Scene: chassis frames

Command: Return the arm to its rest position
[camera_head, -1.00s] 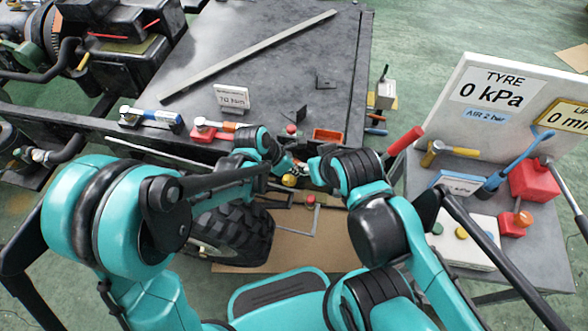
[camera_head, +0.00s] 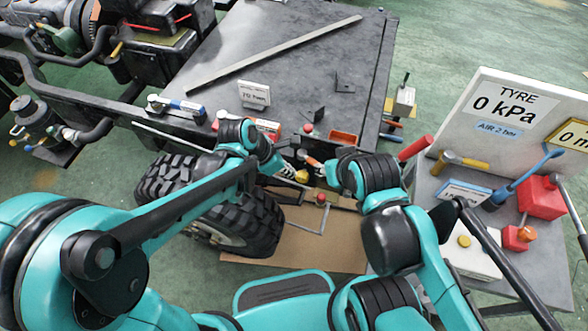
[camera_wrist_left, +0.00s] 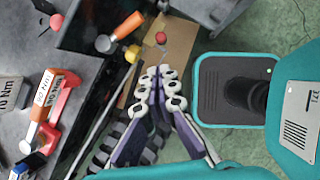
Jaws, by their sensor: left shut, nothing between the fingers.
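My left arm comes in from the left in the head view, and its dark-and-teal wrist (camera_head: 245,138) is above the near edge of the grey bench. In the left wrist view, the fingers of my left gripper (camera_wrist_left: 158,76) are together and empty. Its tips are small and partly hidden in the head view. My right arm (camera_head: 385,215) is bent, with its wrist turned inward near the middle. The right gripper's fingers are too small and covered to read.
A knobbly tyre (camera_head: 225,205) lies under my left forearm, near a cardboard sheet (camera_head: 240,258). The right-hand table (camera_head: 450,192) holds a tyre gauge board (camera_head: 500,110) and a hammer.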

